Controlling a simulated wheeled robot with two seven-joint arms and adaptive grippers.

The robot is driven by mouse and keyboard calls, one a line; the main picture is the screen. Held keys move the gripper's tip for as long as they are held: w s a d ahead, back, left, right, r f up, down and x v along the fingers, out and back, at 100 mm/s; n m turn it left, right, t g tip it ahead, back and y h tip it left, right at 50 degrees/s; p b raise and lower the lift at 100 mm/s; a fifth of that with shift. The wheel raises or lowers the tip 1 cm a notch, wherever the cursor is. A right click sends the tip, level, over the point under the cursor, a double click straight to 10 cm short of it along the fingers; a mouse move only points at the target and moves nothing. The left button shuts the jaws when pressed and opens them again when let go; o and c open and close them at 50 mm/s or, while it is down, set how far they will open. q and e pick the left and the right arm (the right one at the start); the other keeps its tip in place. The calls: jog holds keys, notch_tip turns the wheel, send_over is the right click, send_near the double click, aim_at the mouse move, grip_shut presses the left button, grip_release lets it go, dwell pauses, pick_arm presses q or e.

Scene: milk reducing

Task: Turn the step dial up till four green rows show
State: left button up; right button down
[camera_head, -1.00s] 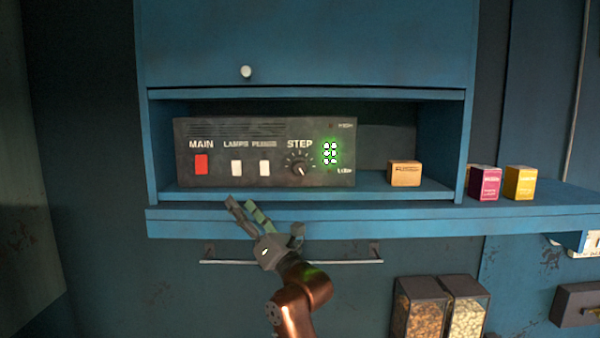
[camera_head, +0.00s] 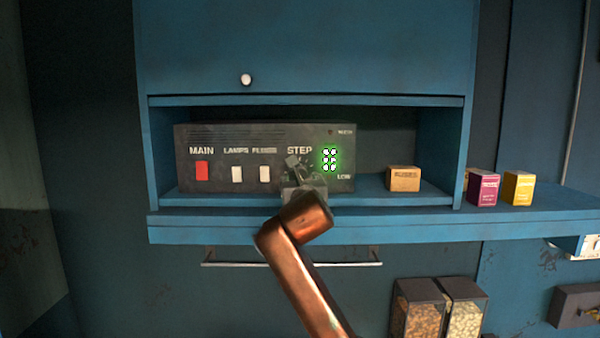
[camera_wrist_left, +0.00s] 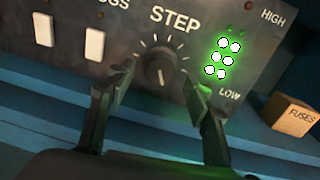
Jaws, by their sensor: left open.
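The step dial (camera_wrist_left: 160,67) is a dark round knob under the word STEP, ringed by pale tick marks, with a light pointer mark towards its lower side. In the head view it is mostly hidden behind my gripper. The green lamps (camera_head: 329,159) right of the dial show three lit rows of two; they also show in the left wrist view (camera_wrist_left: 222,58). My left gripper (camera_wrist_left: 157,80) is open, with one finger on each side of the dial; I cannot tell whether either finger touches it. It also shows at the panel in the head view (camera_head: 302,172). My right gripper is not in view.
The dark control box (camera_head: 275,137) stands in a blue shelf bay, with a red MAIN switch (camera_head: 202,171) and two white switches (camera_head: 237,174) to the left. A fuses box (camera_head: 403,179) stands to the right. Purple (camera_head: 483,188) and yellow (camera_head: 518,188) boxes stand outside the bay.

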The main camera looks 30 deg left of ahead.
pick_arm(q)
jog(key=shift+p+x, duration=0.3)
jog(key=shift+x, duration=0.8)
jog(key=c, duration=1.2)
jog(key=shift+o, duration=0.2)
jog(key=m+b, duration=0.1)
jog(key=b, duration=0.1)
jog(key=m+b, duration=0.2)
jog(key=b, duration=0.1)
jog(key=shift+s+f+b, duration=0.1)
jog(key=shift+f+b, duration=0.15)
jog(key=shift+b, duration=0.05)
jog(key=shift+r+m+b, duration=0.25)
jog(key=shift+m+b, duration=1.2)
jog(key=shift+m, duration=0.05)
